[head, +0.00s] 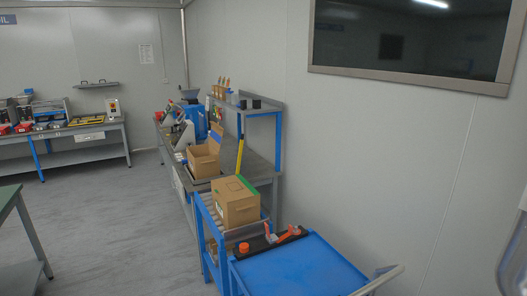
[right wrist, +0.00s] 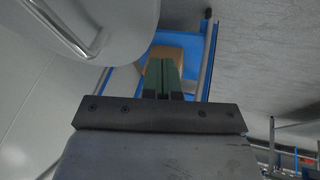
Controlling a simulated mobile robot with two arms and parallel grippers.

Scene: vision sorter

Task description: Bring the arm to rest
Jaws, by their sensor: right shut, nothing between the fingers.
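My right gripper (right wrist: 163,80) shows in the right wrist view with its two green fingers together and nothing between them. Beyond the fingertips, apart from them, are a brown cardboard box and a blue surface, partly hidden by the fingers and a pale rounded body. In the head view no gripper shows. Only a pale piece at the right edge, which may be part of my arm, is in sight there. My left gripper is in neither view.
A blue cart top (head: 300,268) stands in front, with orange items (head: 284,233) at its back edge. A closed cardboard box (head: 236,204) sits behind it. A workbench (head: 262,166) with an open box (head: 204,160) runs along the wall. Grey floor (head: 115,230) is clear at left.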

